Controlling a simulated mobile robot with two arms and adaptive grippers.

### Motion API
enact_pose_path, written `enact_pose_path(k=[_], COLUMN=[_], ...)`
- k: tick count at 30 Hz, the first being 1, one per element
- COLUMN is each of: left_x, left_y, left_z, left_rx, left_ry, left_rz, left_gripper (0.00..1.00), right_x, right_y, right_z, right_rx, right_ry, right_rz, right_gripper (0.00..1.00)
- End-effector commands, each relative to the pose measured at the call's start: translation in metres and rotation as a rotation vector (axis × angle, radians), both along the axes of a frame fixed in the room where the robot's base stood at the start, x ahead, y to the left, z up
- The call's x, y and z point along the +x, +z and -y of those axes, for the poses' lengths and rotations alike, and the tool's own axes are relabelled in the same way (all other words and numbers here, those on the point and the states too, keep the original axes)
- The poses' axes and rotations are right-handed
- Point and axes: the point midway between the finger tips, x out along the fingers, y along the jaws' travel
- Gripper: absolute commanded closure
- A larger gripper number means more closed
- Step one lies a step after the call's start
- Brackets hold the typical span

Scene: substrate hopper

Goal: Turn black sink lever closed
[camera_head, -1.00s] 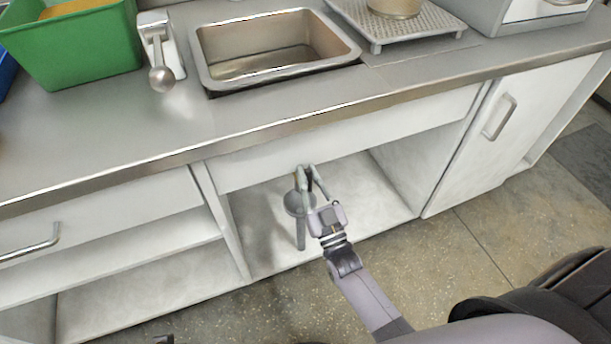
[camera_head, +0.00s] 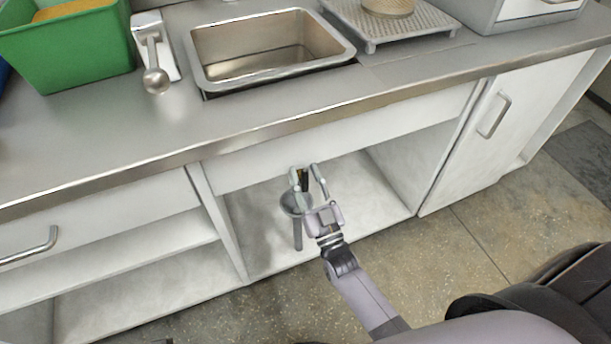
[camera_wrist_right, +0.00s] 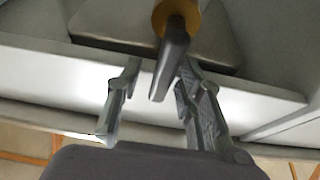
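The dark lever (camera_wrist_right: 174,58) hangs from a yellow collar under the sink and extends between the fingers of my right gripper (camera_wrist_right: 158,76) in the right wrist view. The fingers are apart. The lever is nearer the right finger; whether it touches that finger I cannot tell. In the head view, my right gripper (camera_head: 309,180) is at the open cabinet bay below the sink, and a small dark and yellow part of the lever (camera_head: 303,177) shows by its left finger. The steel sink (camera_head: 268,52) is set in the counter above. My left gripper is not in view.
A grey round-topped drain part with a pipe (camera_head: 297,228) stands just left of my gripper. The counter's front edge (camera_head: 330,108) overhangs the bay. A cabinet door (camera_head: 505,125) is at right, shelves (camera_head: 140,255) at left.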

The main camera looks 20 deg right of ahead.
Motion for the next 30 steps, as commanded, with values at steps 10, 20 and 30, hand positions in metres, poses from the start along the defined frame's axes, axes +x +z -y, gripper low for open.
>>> enact_pose_path(k=[10, 20, 30], left_x=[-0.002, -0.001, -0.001], left_y=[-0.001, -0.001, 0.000], left_z=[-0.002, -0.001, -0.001], left_rx=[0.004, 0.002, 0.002], left_ry=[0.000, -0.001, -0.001], left_rz=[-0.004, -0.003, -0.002], left_gripper=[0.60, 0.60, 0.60], right_x=[-0.006, -0.066, -0.108], right_y=[-0.002, -0.028, -0.045], right_z=[0.000, 0.001, 0.003], right_rx=[-0.001, 0.000, 0.000], right_ry=[0.001, 0.001, 0.000], right_rz=[0.001, -0.003, 0.000], right_gripper=[0.65, 0.65, 0.65])
